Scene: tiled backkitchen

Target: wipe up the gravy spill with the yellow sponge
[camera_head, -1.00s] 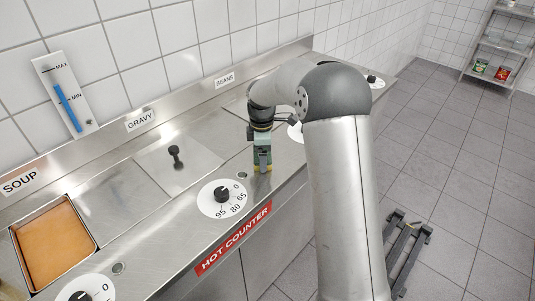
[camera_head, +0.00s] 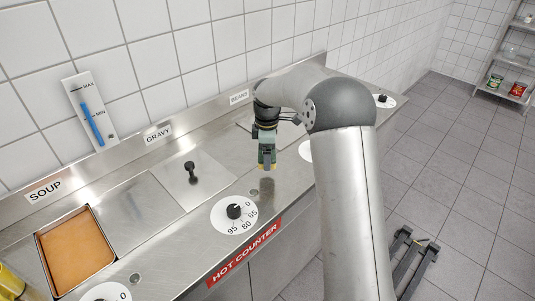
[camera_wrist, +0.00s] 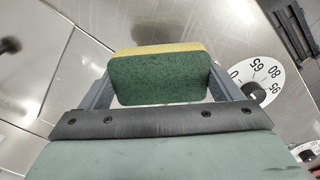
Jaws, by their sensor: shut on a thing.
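The yellow sponge (camera_wrist: 160,48) is gripped between the two fingers of my gripper (camera_wrist: 165,85) in the wrist view. Its green scouring face is toward the camera and its yellow side shows along the far edge. In the head view, my gripper (camera_head: 267,160) points down over the steel counter, with a bit of yellow sponge (camera_head: 267,167) at its tip. A dim reflection shows below it, and it looks a little above the surface. The GRAVY lid (camera_head: 192,178) with its black knob is left of my gripper. I cannot make out a gravy spill in either view.
The steel hot counter (camera_head: 200,215) has an open SOUP well (camera_head: 75,250) at left and a temperature dial (camera_head: 234,213) near my gripper. A white gauge with a blue strip (camera_head: 92,120) leans on the tiled wall. A yellow object (camera_head: 10,282) shows at lower left.

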